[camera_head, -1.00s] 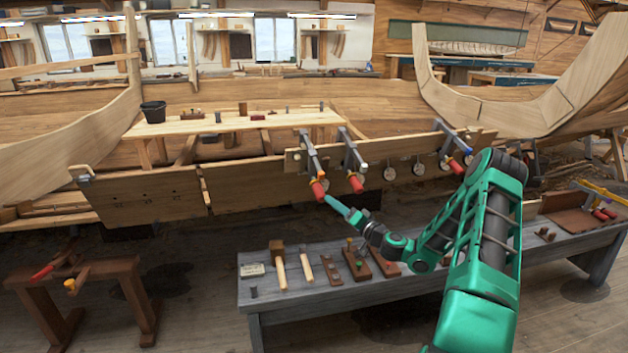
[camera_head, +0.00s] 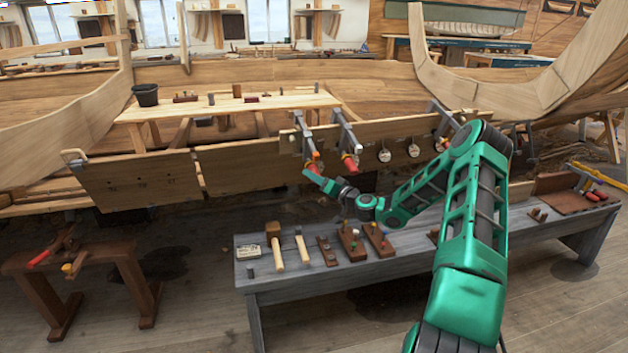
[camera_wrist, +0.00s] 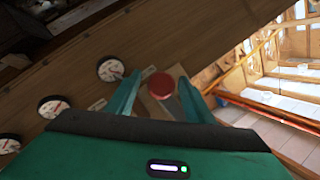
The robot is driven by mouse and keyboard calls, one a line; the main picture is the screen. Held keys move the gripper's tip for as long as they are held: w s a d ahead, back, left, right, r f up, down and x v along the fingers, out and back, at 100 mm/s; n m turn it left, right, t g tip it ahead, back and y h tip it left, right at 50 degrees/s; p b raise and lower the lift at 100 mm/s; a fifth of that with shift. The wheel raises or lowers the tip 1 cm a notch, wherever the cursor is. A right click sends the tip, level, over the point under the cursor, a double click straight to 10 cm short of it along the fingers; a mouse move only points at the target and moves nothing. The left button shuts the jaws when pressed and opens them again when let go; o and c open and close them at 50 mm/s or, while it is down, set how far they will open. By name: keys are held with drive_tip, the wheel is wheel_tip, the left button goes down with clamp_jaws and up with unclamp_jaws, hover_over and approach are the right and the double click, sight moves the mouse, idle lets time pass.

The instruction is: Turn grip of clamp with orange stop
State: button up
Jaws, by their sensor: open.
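The clamp with the orange stop (camera_head: 315,155) hangs on the plank's upper edge, left of a second clamp (camera_head: 345,132). Its red grip (camera_head: 311,167) is mostly hidden by my gripper in the head view. My gripper (camera_head: 310,173) is at the lower end of this clamp. In the wrist view a round red grip end (camera_wrist: 161,85) lies between the two green fingers of my gripper (camera_wrist: 158,92). The fingers are open, with a visible gap on each side of the grip. Whether they touch it cannot be told.
The second clamp's red grip (camera_head: 350,163) is close on the right. Below stands a grey bench (camera_head: 290,283) with a mallet (camera_head: 275,245) and other tools. The floor at left is free near a brown sawhorse (camera_head: 75,262).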

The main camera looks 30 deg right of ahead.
drive_tip(key=shift+w, duration=0.25)
drive_tip(key=c, duration=1)
drive_tip(key=shift+c, duration=0.2)
drive_tip(key=shift+f+m+t+y, duration=0.1)
drive_tip(key=shift+m+t+y, duration=0.4)
drive_tip(key=shift+m+y, duration=0.65)
drive_tip(key=shift+m+t+y, duration=0.7)
drive_tip(key=shift+m+y, duration=0.55)
drive_tip(key=shift+m, duration=0.1)
